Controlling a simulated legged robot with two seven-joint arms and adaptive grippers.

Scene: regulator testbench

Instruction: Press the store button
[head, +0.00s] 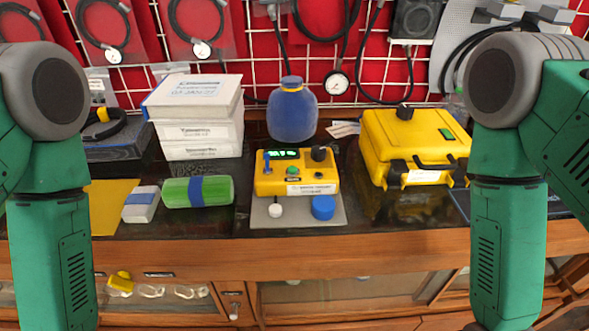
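The yellow regulator unit (263,186) sits on a grey plate (262,217) in the middle of the bench. Its top has a lit green display (282,154), a green button (292,170), a small blue part (267,169) and a black knob (318,154). A white label (312,188) is on its front edge; its print is too small to read. I cannot tell which control is marked store. My two green arms hang down at the left and right edges of the head view. Both grippers are below the picture and out of sight.
A blue cap (323,207) and a white knob (275,210) are on the plate. A blue bottle (292,112) stands behind the unit. White boxes (195,130) and a green roll (180,192) are left, a yellow case (400,140) right. The wooden front edge (380,242) is clear.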

